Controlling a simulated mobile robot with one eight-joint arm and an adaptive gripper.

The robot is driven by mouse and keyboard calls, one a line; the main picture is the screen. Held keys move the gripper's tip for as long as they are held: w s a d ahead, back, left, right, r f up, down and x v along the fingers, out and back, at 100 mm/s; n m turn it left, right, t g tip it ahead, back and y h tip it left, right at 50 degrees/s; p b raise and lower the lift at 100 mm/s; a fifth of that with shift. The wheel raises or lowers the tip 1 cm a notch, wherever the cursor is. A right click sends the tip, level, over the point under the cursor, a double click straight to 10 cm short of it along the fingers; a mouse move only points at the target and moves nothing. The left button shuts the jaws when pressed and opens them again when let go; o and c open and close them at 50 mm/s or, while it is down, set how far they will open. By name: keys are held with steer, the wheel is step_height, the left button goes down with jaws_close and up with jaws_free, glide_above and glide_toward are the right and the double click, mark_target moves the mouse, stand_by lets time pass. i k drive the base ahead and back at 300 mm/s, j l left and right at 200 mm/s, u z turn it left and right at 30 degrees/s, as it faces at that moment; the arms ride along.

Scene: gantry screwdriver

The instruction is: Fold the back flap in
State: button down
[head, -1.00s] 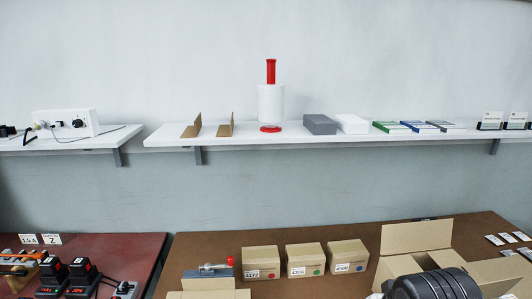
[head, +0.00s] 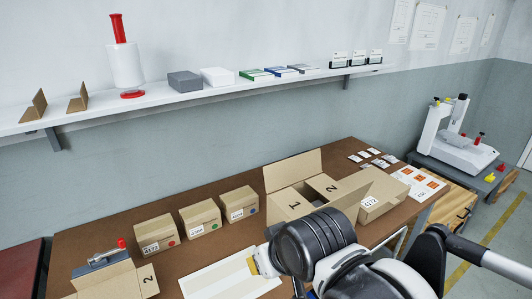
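An open cardboard carton (head: 290,205) stands on the brown bench right of centre in the head view. Its back flap (head: 293,172) stands up, leaning slightly back. Panels marked 1 and 2 show at the carton's opening; I cannot tell whether these are folded flaps or contents. My arm's dark joint covers the carton's front lower part. I cannot make out my gripper's fingers.
Three small labelled boxes (head: 200,217) stand left of the carton. A white tray or sheet (head: 215,280) lies in front. Another carton (head: 115,282) with a grey, red-handled device (head: 100,260) is front left. Cards and a sheet (head: 418,182) lie right. A shelf (head: 220,90) runs above.

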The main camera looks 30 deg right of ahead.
mark_target(280, 175)
steer(key=i+l, duration=0.25)
steer(key=l, duration=0.15)
steer(key=i+l+u, duration=0.1)
steer(key=i+l, duration=0.4)
steer(key=l, duration=0.35)
steer(key=i+u, duration=0.05)
